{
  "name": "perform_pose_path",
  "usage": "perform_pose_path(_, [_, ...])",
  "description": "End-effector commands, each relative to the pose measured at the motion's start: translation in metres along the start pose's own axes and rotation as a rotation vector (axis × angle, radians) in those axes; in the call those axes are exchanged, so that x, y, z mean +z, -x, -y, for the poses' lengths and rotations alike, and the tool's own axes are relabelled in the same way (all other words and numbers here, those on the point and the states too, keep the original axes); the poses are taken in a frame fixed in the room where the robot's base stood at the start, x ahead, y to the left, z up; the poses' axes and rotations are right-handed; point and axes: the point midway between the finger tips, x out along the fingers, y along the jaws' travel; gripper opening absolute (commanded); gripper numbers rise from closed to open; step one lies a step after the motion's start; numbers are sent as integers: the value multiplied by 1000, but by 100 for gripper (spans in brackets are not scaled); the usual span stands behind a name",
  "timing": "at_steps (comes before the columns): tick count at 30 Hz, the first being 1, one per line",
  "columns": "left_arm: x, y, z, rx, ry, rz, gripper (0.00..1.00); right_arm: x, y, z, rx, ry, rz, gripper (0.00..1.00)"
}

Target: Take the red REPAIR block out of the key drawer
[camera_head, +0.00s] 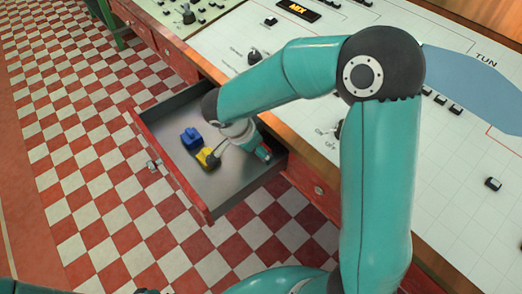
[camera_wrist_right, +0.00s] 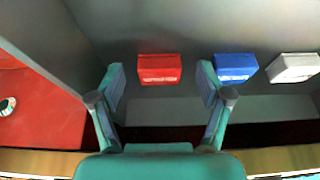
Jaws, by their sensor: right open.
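The key drawer (camera_head: 178,190) is pulled out from the desk in the head view, with a grey inside and a red front. In the right wrist view the red block (camera_wrist_right: 159,68) lies on the drawer's grey floor, with a pale label strip along its lower edge. My right gripper (camera_wrist_right: 160,82) is open, its fingers to the left and right of the red block and apart from it. In the head view my right gripper (camera_head: 243,155) reaches down into the drawer, and the red block is not visible there.
A blue block (camera_wrist_right: 235,67) and a white block (camera_wrist_right: 294,67) lie right of the red one in the wrist view. In the head view a blue block (camera_head: 191,138) and a yellow block (camera_head: 205,157) lie in the drawer. The control desk (camera_head: 460,190) borders the drawer.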

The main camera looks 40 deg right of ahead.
Motion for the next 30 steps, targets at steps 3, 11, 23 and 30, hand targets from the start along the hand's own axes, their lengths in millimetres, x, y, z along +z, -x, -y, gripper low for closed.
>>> perform_pose_path(3, [0, 0, 0, 0, 0, 0, 0, 0, -7, 0, 1, 0, 0, 77])
perform_pose_path(11, [0, 0, 0, 0, 0, 0, 0, 0, -6, 0, 0, 0, 0, 65])
perform_pose_path(23, [0, 0, 0, 0, 0, 0, 0, 0, -6, 0, 0, 0, 0, 18])
perform_pose_path(30, [0, -1, 0, 0, 0, 0, 0, -1, -4, 1, -1, -1, 0, 18])
